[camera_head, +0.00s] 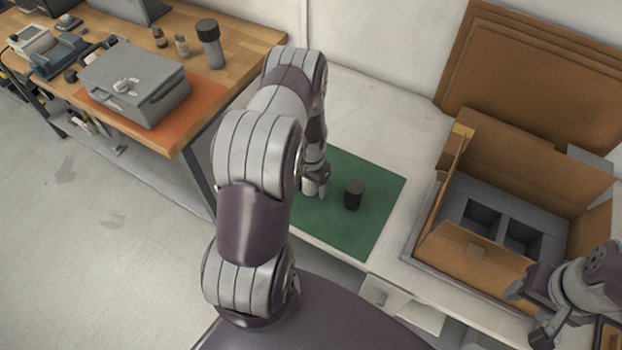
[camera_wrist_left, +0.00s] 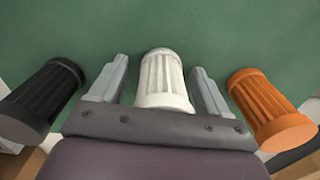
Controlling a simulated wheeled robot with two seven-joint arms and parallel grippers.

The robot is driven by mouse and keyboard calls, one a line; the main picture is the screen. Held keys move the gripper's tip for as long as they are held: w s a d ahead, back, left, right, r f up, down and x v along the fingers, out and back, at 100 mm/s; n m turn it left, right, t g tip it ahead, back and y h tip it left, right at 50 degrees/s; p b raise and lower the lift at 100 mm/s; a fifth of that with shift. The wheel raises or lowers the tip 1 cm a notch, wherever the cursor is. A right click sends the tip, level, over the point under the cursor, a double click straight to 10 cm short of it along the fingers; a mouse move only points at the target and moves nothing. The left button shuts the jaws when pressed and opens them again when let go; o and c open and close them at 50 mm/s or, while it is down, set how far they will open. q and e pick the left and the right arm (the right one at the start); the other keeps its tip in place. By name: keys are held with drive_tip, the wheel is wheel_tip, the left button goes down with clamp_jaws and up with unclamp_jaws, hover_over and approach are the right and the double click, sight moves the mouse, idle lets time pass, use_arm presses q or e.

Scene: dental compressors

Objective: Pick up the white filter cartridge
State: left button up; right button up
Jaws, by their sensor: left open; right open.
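The white filter cartridge (camera_wrist_left: 162,80) is ribbed and lies between the two spread fingers of my left gripper (camera_wrist_left: 160,85) in the left wrist view. Small gaps show on both sides of it. In the head view my left gripper (camera_head: 317,186) is over the green mat (camera_head: 365,170), with the white cartridge (camera_head: 309,187) partly hidden beside it. A black cartridge (camera_wrist_left: 42,98) is to the left and an orange cartridge (camera_wrist_left: 268,108) to the right in the wrist view. The black one stands upright on the mat (camera_head: 353,196); the orange one is hidden in the head view. My right gripper (camera_head: 530,304) is open and empty.
An open cardboard box (camera_head: 472,262) with a grey divided insert (camera_head: 530,212) stands right of the mat, near my right gripper. A wooden bench (camera_head: 255,45) at the left holds a grey case (camera_head: 135,80) on an orange mat. The mat's far right part is clear.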

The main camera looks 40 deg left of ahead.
use_arm(q)
drive_tip(key=shift+a, duration=0.1)
drive_tip(key=c, duration=1.1)
drive_tip(key=shift+r, duration=0.1)
